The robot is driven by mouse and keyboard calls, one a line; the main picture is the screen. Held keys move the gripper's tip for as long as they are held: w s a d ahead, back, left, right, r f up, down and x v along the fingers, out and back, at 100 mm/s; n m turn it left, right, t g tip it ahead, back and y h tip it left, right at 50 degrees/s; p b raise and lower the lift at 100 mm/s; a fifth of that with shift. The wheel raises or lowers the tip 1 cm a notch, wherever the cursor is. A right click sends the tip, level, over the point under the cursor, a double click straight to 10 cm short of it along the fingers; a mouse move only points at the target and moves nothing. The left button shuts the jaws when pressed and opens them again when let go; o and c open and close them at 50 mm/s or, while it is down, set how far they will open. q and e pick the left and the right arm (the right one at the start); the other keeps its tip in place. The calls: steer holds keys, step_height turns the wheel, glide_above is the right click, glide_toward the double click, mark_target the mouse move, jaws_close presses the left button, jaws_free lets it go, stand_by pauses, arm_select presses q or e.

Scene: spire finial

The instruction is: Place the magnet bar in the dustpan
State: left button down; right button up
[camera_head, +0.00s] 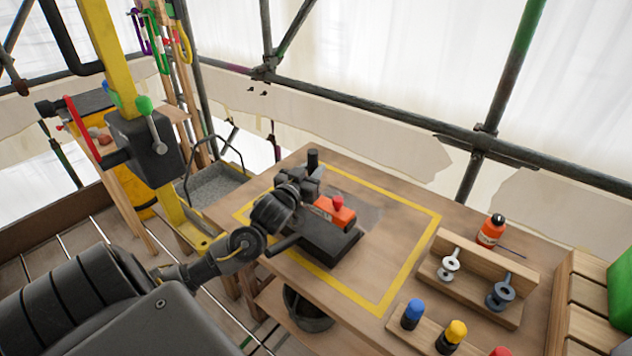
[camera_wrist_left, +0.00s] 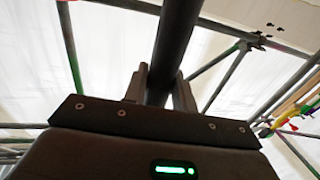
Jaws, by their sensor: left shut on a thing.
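My left gripper (camera_head: 296,186) is shut on a dark round bar, whose end stands up just beyond the fingers in the head view (camera_head: 313,158). In the left wrist view the bar (camera_wrist_left: 176,50) runs between both fingers. An orange block with a red knob, which looks like the body of the magnet bar (camera_head: 338,213), shows just right of the gripper. It appears over or in a flat black pan with a short handle, which looks like the dustpan (camera_head: 322,247), on the table. I cannot tell whether they touch. My arm hides part of both.
A yellow line frames the wooden table's (camera_head: 395,215) work area, clear at its right. Farther right are a wooden rack (camera_head: 478,280) with metal spools, an orange bottle (camera_head: 491,231) and colored-cap pegs (camera_head: 412,314). A grey tray (camera_head: 214,186) is behind left; a yellow post (camera_head: 110,60) stands left.

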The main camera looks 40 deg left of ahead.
arm_select(q)
steer(key=shift+w+a+f, duration=0.25)
steer(key=shift+w+f, duration=0.45)
steer(key=shift+f, duration=0.1)
steer(key=shift+w+a+f, duration=0.25)
steer(key=shift+w+f, duration=0.4)
steer(key=shift+f, duration=0.15)
steer(key=shift+f+p, duration=0.55)
steer(key=shift+f, duration=1.05)
steer(key=shift+f, duration=0.55)
steer(key=shift+d+f+b, duration=0.1)
steer(key=shift+d+b, duration=0.05)
steer(key=shift+b, duration=0.15)
